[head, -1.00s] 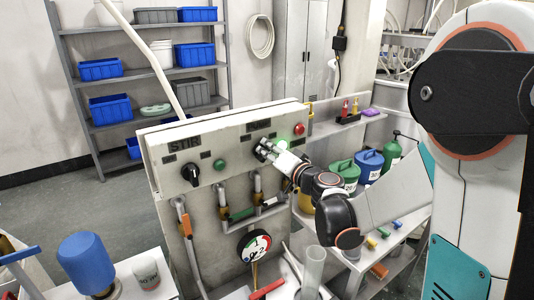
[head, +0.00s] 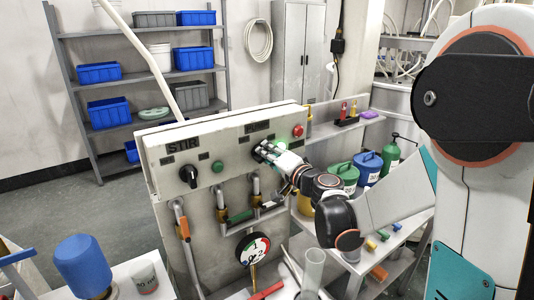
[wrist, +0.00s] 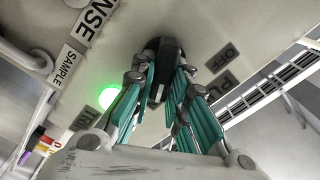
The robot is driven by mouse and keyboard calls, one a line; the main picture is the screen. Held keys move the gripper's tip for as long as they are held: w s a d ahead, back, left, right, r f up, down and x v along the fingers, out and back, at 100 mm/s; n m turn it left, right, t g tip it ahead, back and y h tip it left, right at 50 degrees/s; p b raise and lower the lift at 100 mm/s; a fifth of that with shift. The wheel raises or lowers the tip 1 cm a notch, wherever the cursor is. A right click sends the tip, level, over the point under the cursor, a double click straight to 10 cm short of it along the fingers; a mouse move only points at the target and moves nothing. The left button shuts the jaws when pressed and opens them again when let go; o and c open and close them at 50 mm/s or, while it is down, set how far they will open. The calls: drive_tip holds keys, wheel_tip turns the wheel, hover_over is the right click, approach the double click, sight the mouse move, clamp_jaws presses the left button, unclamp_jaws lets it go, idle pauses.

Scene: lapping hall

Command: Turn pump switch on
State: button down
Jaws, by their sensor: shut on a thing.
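The grey control panel (head: 225,135) fills the middle of the head view. The pump switch is a black rotary knob (wrist: 160,75), seen in the wrist view between the teal fingers of my gripper (wrist: 158,95). My gripper is shut on the knob, one finger on each side. In the head view my gripper (head: 264,152) reaches the panel's upper right part and hides most of that knob. A lit green lamp (wrist: 108,97) is beside the knob, and an OFF label (wrist: 224,57) is on the other side. The knob's exact pointing is hard to tell.
A second black knob (head: 188,176) sits under the STIR label, with an unlit green lamp (head: 217,166) beside it. A red button (head: 297,131) is right of my gripper. Pipes and a gauge (head: 252,248) are below. Colored jugs (head: 368,167) stand on the bench at right.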

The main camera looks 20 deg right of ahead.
drive_tip(key=c, duration=1.6)
unclamp_jaws()
drive_tip(key=shift+o, duration=0.2)
drive_tip(key=v, duration=1.2)
